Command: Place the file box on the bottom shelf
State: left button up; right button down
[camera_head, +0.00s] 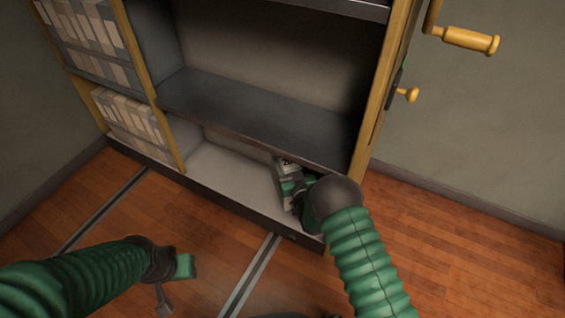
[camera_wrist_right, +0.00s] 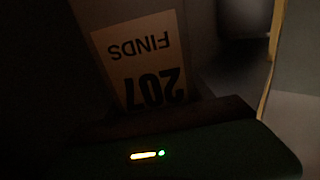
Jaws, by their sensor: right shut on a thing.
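The file box (camera_head: 283,172) is in the right part of the bottom shelf (camera_head: 222,172) in the head view, mostly hidden by my right gripper and arm. My right gripper (camera_head: 296,188) reaches into the bottom compartment and is shut on the box. Whether the box touches the shelf floor cannot be told. My left gripper (camera_head: 178,280) is over the wooden floor, away from the shelf; its fingers look apart, with nothing between them.
The middle shelf (camera_head: 260,115) above is bare. White files (camera_head: 130,118) fill the compartments at left. A wooden upright (camera_head: 375,95) bounds the shelf at right, with a yellow knob (camera_head: 408,95) and handle (camera_head: 470,40) beyond. The bottom shelf's middle is clear.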

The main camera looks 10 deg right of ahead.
notch_tip(320, 180, down, 4)
jog(key=shift+f+b, duration=0.1)
jog(key=shift+b, duration=1.05)
jog(key=shift+c, duration=2)
grip_release()
jog(key=shift+f, duration=0.15)
jog(key=s+d+p, duration=0.2)
jog(key=s+p, duration=0.4)
jog(key=s, duration=0.6)
